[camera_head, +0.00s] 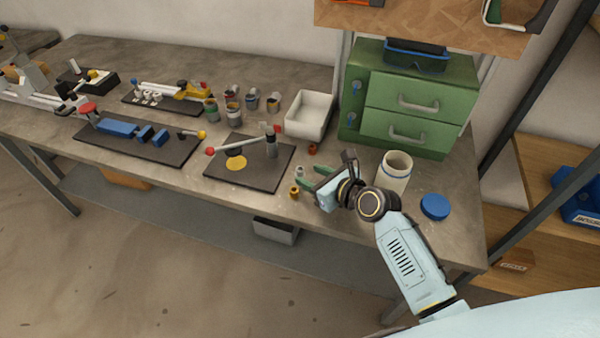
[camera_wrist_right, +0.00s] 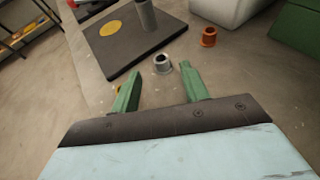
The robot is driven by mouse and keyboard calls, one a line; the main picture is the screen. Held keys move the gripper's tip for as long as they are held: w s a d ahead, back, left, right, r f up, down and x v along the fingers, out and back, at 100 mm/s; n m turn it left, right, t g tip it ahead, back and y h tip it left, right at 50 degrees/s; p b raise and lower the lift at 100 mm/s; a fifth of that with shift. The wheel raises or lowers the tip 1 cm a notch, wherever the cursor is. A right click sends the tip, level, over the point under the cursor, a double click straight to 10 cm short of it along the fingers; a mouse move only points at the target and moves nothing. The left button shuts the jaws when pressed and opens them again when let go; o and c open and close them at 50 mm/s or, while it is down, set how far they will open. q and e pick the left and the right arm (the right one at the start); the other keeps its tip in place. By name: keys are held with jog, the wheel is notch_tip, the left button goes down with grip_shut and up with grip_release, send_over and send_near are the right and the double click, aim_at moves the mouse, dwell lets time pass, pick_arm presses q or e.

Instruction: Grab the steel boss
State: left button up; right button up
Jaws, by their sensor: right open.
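The steel boss (camera_head: 299,171) is a small silver-grey flanged bushing standing on the bench, just right of the dark fixture plate. In the right wrist view the steel boss (camera_wrist_right: 162,64) stands upright, its dark bore showing, just beyond the fingertips and between their lines. My right gripper (camera_head: 313,175) has green fingers and is low over the bench, right of the boss. In the right wrist view the gripper (camera_wrist_right: 158,72) is open, with nothing between its fingers. My left gripper is not in view.
A brass boss (camera_head: 294,192) stands near the front edge, partly hidden by a finger in the wrist view. A copper boss (camera_head: 312,149) stands behind. The fixture plate (camera_head: 222,174) lies left, a white bin (camera_head: 309,116) behind, a cream cup (camera_head: 395,172) right.

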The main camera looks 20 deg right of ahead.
aim_at(303, 171)
jog(key=x, duration=0.3)
jog(key=shift+d+b, duration=0.15)
jog(key=shift+b, duration=0.25)
jog(key=shift+w+f, duration=0.2)
jog(key=shift+w, duration=0.25)
jog(key=shift+c, duration=0.9)
grip_shut()
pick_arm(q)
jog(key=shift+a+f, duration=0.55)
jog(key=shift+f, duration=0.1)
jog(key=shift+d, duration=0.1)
